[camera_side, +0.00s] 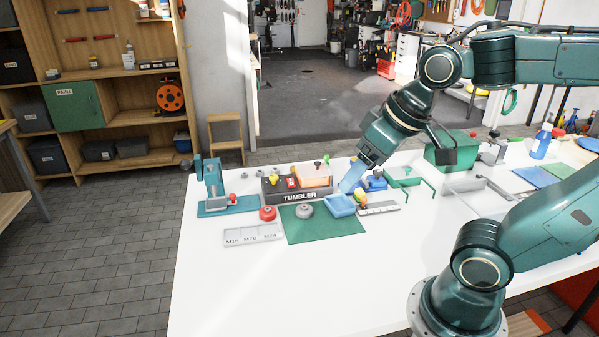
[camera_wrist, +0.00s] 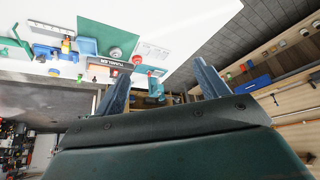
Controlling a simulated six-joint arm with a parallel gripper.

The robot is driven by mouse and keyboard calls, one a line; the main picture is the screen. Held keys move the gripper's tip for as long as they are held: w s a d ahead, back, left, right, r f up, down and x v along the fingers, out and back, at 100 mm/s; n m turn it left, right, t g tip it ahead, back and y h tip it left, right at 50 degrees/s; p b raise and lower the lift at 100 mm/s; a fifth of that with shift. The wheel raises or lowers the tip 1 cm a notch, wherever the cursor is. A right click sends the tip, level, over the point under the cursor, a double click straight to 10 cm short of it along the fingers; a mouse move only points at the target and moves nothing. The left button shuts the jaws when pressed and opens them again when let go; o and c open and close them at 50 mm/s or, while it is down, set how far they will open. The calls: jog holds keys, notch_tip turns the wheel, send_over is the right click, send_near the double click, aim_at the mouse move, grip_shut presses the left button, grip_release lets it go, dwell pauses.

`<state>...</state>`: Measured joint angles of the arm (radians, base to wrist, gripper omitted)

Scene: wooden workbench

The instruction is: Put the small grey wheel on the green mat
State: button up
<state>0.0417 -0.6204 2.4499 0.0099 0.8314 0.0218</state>
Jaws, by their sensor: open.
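The small grey wheel (camera_side: 304,211) lies at the back edge of the green mat (camera_side: 325,230), left of the mat's middle, and looks to be on it. In the wrist view the grey wheel (camera_wrist: 116,52) also shows against the mat (camera_wrist: 118,28), near its edge. My gripper (camera_side: 348,183) is above the bench, behind and right of the wheel, tilted down to the left, near the blue tray. In the wrist view my gripper (camera_wrist: 160,76) has its two fingers wide apart with nothing between them.
A blue tray (camera_side: 340,206) sits at the mat's back right. A red wheel (camera_side: 268,213) lies left of the mat. The TUMBLER box (camera_side: 300,195) stands behind, and a marked grey plate (camera_side: 253,234) lies front left. The bench front is clear.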

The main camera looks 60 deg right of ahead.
jog(key=shift+s+a+f+n, duration=0.1)
jog(key=shift+s+a+n, duration=0.15)
jog(key=shift+s, duration=0.65)
jog(key=shift+s+a+n, duration=0.15)
jog(key=shift+s+a, duration=0.15)
jog(key=shift+s, duration=0.55)
